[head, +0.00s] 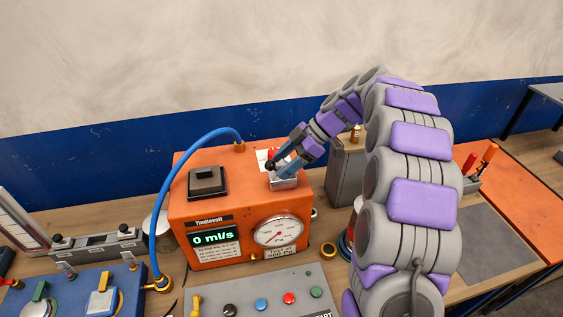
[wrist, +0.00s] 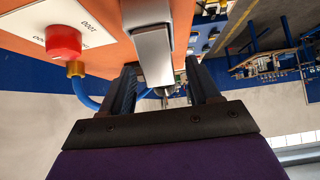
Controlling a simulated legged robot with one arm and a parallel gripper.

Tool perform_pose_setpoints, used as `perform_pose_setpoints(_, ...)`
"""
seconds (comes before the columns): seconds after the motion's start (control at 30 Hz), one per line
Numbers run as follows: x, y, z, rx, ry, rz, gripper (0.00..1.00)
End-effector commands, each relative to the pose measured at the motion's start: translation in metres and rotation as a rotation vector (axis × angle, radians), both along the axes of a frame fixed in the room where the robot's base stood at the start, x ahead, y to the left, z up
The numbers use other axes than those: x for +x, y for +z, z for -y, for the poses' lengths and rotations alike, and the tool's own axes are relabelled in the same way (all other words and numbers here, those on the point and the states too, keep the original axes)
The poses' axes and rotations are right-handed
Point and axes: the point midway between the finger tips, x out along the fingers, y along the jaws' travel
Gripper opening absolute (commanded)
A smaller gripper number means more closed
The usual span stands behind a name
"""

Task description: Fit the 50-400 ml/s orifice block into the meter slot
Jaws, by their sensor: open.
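The orange meter (head: 225,215) stands on the bench in the head view, its display reading 0 ml/s beside a round Pa gauge (head: 277,232). A silver block (head: 285,183) sits at the meter's top right front edge; it also shows in the wrist view (wrist: 152,45). I cannot read its range or tell whether it is seated in a slot. My gripper (head: 276,165) is at this block, pointing down at a slant. In the wrist view my gripper (wrist: 160,75) has its fingers apart, one on either side of the block, with gaps visible.
A red knob (wrist: 63,40) on a white label is beside the block. A black square piece (head: 207,181) sits on the meter's top left. A blue hose (head: 158,210) arches to the meter's top. A button panel (head: 262,300) lies in front; a grey box (head: 346,170) stands right.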

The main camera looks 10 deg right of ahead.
Motion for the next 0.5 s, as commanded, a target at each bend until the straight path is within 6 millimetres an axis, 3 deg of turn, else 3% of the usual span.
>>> perform_pose_setpoints(0.5, 0.007, 0.048, 0.053, -0.002, -0.001, 0.002, 0.61)
